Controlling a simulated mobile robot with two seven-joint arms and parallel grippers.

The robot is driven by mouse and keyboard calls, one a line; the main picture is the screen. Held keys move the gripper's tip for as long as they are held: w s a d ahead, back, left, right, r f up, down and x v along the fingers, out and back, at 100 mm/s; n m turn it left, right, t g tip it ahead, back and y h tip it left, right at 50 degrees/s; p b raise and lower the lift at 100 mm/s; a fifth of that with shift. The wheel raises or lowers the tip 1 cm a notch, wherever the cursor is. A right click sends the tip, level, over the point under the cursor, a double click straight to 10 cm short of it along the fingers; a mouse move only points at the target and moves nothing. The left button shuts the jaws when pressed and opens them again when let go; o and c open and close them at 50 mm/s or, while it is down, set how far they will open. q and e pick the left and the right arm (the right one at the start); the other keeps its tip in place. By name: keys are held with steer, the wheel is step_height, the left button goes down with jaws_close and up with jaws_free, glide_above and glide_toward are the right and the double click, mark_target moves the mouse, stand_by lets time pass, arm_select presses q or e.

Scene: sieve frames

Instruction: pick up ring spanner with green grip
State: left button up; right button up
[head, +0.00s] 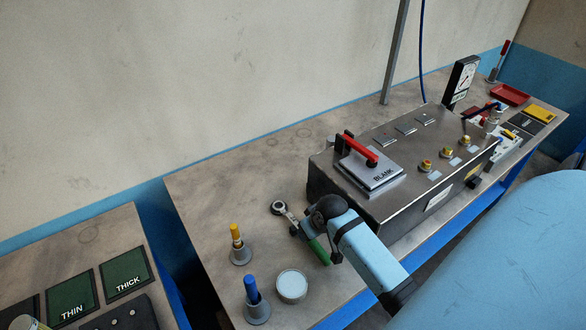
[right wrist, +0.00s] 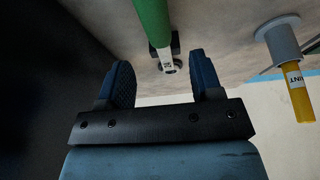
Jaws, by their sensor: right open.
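The ring spanner lies on the workbench in the head view, with its metal ring end (head: 279,208) to the upper left and its green grip (head: 319,251) to the lower right. My right gripper (head: 316,243) is over it and hides part of its middle. In the right wrist view the gripper (right wrist: 160,60) is open. The green grip (right wrist: 151,18) and metal shank (right wrist: 166,58) show in the gap between the fingers, with no clear contact. My left gripper is not in view.
A steel machine (head: 350,205) with a red-handled BLANK lid (head: 370,172) stands right of the spanner. A yellow-handled tool (head: 236,236), a blue-handled tool (head: 251,290) and a round white-topped pot (head: 291,286) stand to the left. Bare workbench (head: 205,205) lies behind.

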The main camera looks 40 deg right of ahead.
steer(key=x, duration=0.5)
steer(key=p+x, duration=0.1)
steer(key=x, duration=0.1)
steer(key=shift+w+d, duration=0.1)
steer(key=shift+w, duration=0.25)
jaws_close()
